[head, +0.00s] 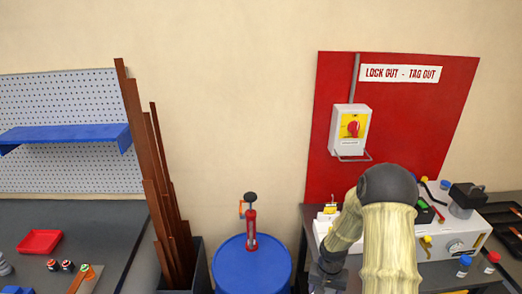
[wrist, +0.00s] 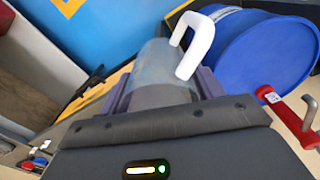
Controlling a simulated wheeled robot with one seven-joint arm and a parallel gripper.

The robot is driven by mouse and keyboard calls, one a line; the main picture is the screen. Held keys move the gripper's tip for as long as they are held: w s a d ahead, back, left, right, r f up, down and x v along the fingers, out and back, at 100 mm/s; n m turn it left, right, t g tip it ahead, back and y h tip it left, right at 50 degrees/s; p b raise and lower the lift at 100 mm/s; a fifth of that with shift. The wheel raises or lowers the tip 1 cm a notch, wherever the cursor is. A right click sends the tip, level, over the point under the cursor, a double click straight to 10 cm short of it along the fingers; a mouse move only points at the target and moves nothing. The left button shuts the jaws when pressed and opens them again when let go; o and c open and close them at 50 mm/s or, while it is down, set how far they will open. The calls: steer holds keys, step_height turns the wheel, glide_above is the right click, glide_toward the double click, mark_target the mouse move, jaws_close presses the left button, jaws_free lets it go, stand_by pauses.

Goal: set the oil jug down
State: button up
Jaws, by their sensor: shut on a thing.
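The oil jug (wrist: 155,68) is a grey, slightly see-through cylinder with a white looped handle (wrist: 199,45), seen in the wrist view. My gripper (wrist: 162,90) is shut on it, with a finger on each side of its body. The jug's far end and what lies directly under it are hidden. In the head view my arm reaches down at the lower right, and the jug cannot be made out there.
A blue drum (head: 252,268) with a red hand pump (head: 251,230) stands left of my arm; the drum also shows beside the jug in the wrist view (wrist: 262,55). Upright brown bars (head: 150,170) lean further left. A crowded bench with a white control box (head: 455,246) lies right.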

steer(key=a+f+n+b, duration=0.2)
steer(key=a+f+n, duration=0.1)
steer(key=a+f, duration=0.2)
step_height(320, 180, down, 3)
steer(key=shift+s+r, duration=0.2)
steer(key=shift+s, duration=0.1)
steer(key=shift+w, duration=0.15)
stand_by(0.5)
stand_by(0.5)
steer(key=shift+d, duration=0.1)
stand_by(0.4)
